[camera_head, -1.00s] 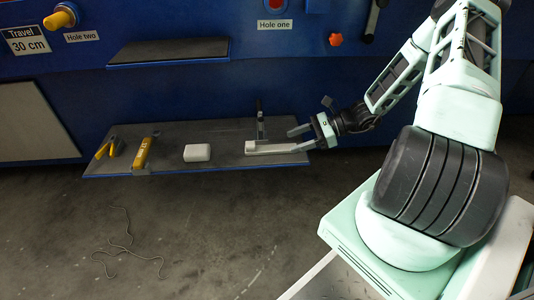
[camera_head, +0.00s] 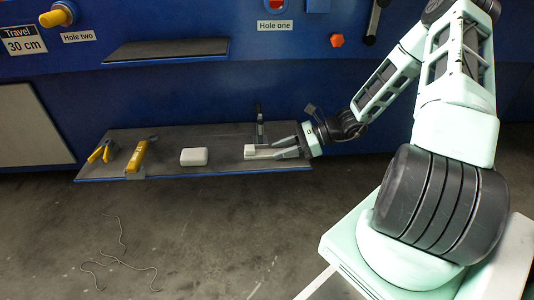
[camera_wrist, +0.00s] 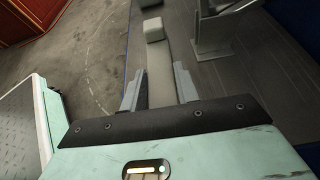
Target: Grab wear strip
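The wear strip appears to be the long pale strip with a raised block at one end (camera_head: 250,150), lying at the right end of the low shelf (camera_head: 222,148). In the wrist view the strip (camera_wrist: 160,62) runs away from me, its block at the far end. My gripper (camera_head: 287,147) is open at the strip's near end. In the wrist view its fingers (camera_wrist: 158,84) stand on either side of the strip, with little gap. Whether they touch it I cannot tell. The gripper body hides the nearest part of the strip.
An upright grey bracket-like piece (camera_head: 259,128) stands close behind the strip. A white block (camera_head: 194,157), a yellow tool (camera_head: 138,156) and yellow-handled pliers (camera_head: 98,152) lie further left. A second dark shelf (camera_head: 165,51) juts out above. A cord lies on the floor.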

